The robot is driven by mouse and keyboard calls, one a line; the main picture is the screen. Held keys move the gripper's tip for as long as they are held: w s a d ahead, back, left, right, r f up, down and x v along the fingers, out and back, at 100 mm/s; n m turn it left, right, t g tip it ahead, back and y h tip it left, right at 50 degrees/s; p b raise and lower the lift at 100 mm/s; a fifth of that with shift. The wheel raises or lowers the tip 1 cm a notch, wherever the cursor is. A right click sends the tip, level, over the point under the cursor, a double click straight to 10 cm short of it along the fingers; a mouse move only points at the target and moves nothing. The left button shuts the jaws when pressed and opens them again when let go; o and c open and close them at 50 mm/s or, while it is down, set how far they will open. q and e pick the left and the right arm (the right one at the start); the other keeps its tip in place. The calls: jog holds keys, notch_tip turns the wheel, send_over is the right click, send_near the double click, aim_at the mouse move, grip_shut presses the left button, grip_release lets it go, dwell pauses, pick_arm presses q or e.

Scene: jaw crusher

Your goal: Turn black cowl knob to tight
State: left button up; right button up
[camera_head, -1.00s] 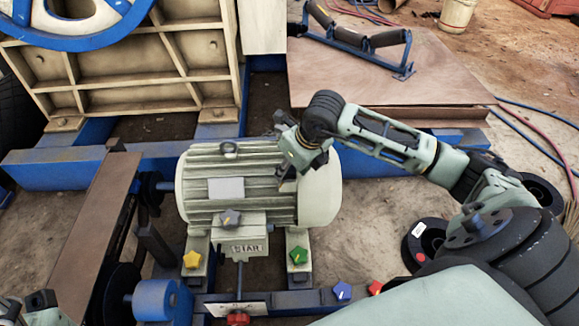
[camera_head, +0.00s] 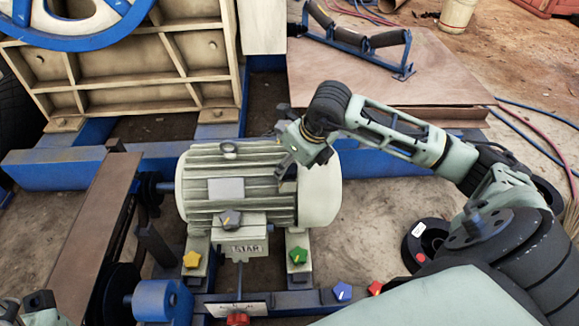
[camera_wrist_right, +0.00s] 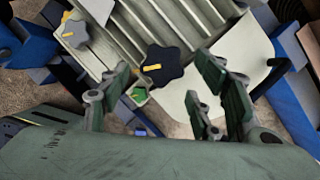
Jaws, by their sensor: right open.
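The black cowl knob (camera_wrist_right: 163,66) is star-shaped with a yellow mark, which points left in the right wrist view. It sits at the edge of the motor's pale cowl (camera_wrist_right: 208,88). In the head view it is hidden behind my right gripper (camera_head: 285,168), which is over the cowl end of the grey motor (camera_head: 238,186). In the right wrist view my right gripper is open, its fingers on either side of the knob and apart from it. Part of my left arm shows at the bottom left of the head view; its jaw state is unclear.
A grey knob (camera_head: 230,219) sits on the motor's terminal box. A yellow knob (camera_head: 192,259) and a green knob (camera_head: 298,256) are at its feet. Blue (camera_head: 342,291) and red (camera_head: 375,287) knobs lie along the front beam. A belt guard (camera_head: 95,225) stands left.

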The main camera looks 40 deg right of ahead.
jog(key=v, duration=0.9)
jog(key=shift+r, duration=0.2)
